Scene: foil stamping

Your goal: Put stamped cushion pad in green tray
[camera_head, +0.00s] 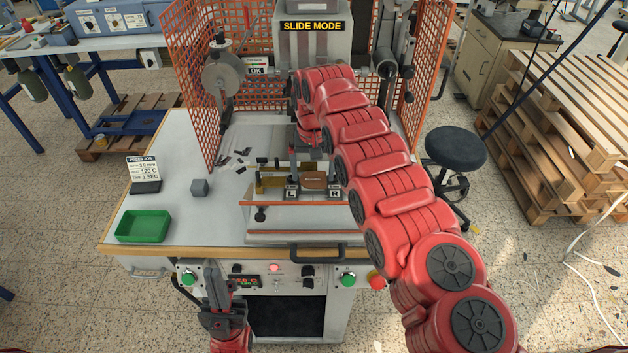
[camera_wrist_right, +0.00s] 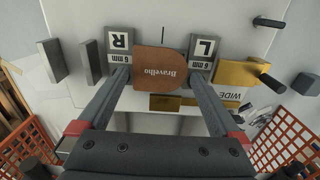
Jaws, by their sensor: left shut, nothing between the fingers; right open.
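The brown pad (camera_head: 314,181) lies on the press bed between the L and R blocks. In the right wrist view the pad (camera_wrist_right: 162,62) bears the word "Bravelho". My right gripper (camera_head: 311,172) is open over it, and its fingers (camera_wrist_right: 163,85) stand on either side of the pad with nothing clamped. The green tray (camera_head: 143,238) sits empty at the left front of the bench. My left gripper (camera_head: 213,270) is shut and empty, low in front of the bench's control panel.
The L block (camera_wrist_right: 203,50) and R block (camera_wrist_right: 120,45) flank the pad closely. Orange mesh guards (camera_head: 208,80) enclose the press sides. A grey cube (camera_head: 200,187) and the press job card (camera_head: 143,172) stand near the tray.

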